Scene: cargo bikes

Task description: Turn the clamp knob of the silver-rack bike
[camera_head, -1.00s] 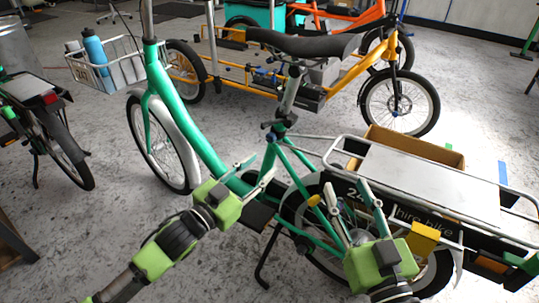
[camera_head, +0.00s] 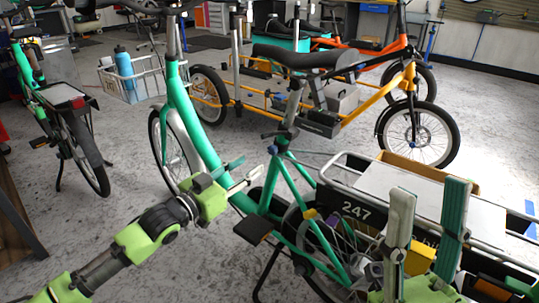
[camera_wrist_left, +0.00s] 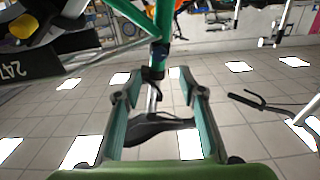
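The silver-rack bike is green (camera_head: 190,130), with a black saddle (camera_head: 305,52) and a silver rear rack (camera_head: 395,190). Its dark seat clamp (camera_head: 275,148) sits where the seat post enters the frame; the knob itself is too small to tell clearly. My left gripper (camera_head: 250,170) is open and empty, left of and slightly below the clamp, apart from it. In the left wrist view, which looks upside down, the clamp (camera_wrist_left: 157,52) lies beyond and between the open fingers. My right gripper (camera_head: 429,188) is open, fingers up, in front of the rack.
A yellow cargo bike (camera_head: 370,90) stands behind. Another green bike (camera_head: 60,110) stands at the left, near a table edge (camera_head: 15,215). A front basket (camera_head: 130,80) holds a blue bottle (camera_head: 124,62). A black panel marked 247 (camera_head: 355,210) hangs below the rack.

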